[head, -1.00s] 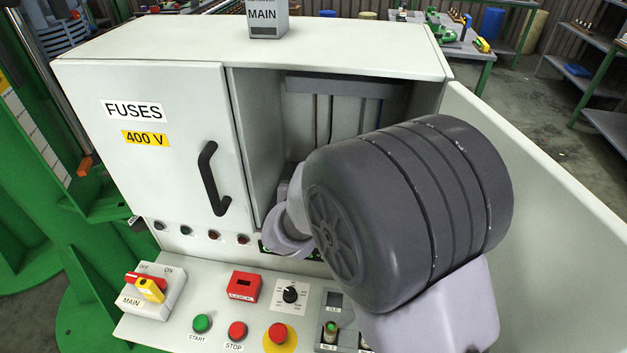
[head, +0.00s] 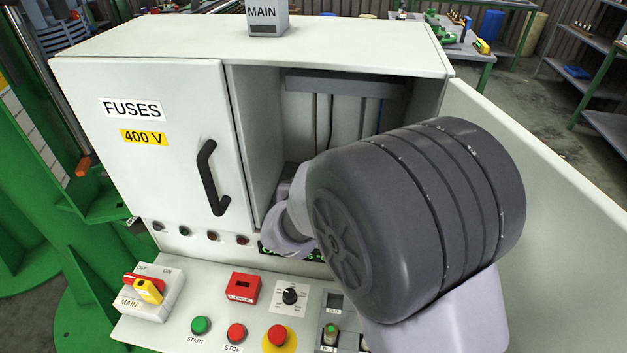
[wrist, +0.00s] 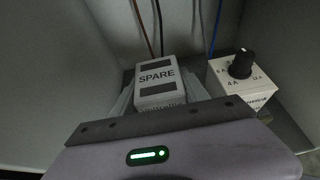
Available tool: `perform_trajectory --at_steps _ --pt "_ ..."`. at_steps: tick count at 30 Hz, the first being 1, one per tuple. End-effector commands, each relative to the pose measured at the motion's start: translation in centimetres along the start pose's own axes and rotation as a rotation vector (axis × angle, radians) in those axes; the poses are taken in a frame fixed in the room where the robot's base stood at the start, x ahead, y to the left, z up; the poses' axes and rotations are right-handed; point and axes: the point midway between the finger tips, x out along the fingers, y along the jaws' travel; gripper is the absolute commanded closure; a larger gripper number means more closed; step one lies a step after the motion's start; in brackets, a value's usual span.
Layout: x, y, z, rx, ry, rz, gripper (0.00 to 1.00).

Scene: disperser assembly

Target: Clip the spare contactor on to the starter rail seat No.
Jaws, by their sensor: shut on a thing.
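The spare contactor (wrist: 158,84) is a light grey block with dark bands and the label SPARE, seen in the wrist view. My gripper (wrist: 160,100) is shut on it, inside the open compartment of the cabinet. Its fingers show only partly, beyond the dark edge of the wrist. In the head view, my arm hides the contactor and most of the gripper. The starter rail and its seat cannot be made out in either view. Whether the contactor touches a rail is hidden.
A white block with a black dial marked 4A (wrist: 240,75) stands close on the contactor's right. Brown, black and blue wires (wrist: 215,25) run behind. The FUSES door (head: 150,140) is left of the opening; an open door panel (head: 550,210) is right. Switches and buttons line the panel below.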

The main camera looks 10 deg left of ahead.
Motion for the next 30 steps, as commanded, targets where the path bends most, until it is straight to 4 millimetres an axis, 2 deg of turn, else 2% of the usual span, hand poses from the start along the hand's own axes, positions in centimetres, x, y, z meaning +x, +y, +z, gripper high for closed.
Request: perform_trajectory --at_steps 30 --pt "0.9 0.0 -2.1 0.001 -0.001 0.0 1.0"
